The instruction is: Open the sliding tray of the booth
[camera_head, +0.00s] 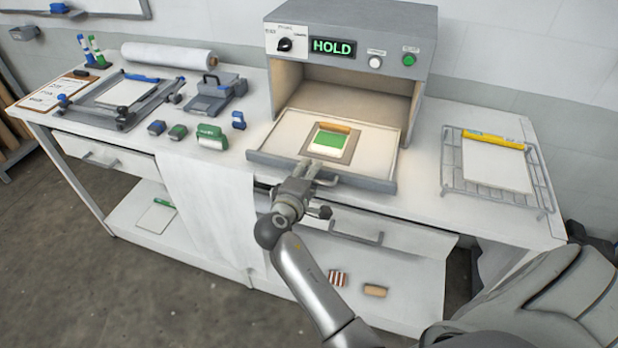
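The booth (350,35) stands at the back of the bench with its front opening facing me. Its sliding tray (282,137) sticks out forward from the opening, and its grey front rail lies near the bench's front edge. A card with a green patch and a brown roll-like strip (329,139) lies on the tray. My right gripper (311,169) is at the middle of the front rail, at the tray handle (334,180). Its fingers overlap the handle, and I cannot tell whether they are closed on it. My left gripper is not in view.
A wire rack (541,190) with a white sheet and yellow strip stands to the right. A frame press (80,108), small clamps and a paper roll (168,55) are on the left. A drawer (390,233) is below the tray. The booth display (332,47) reads HOLD.

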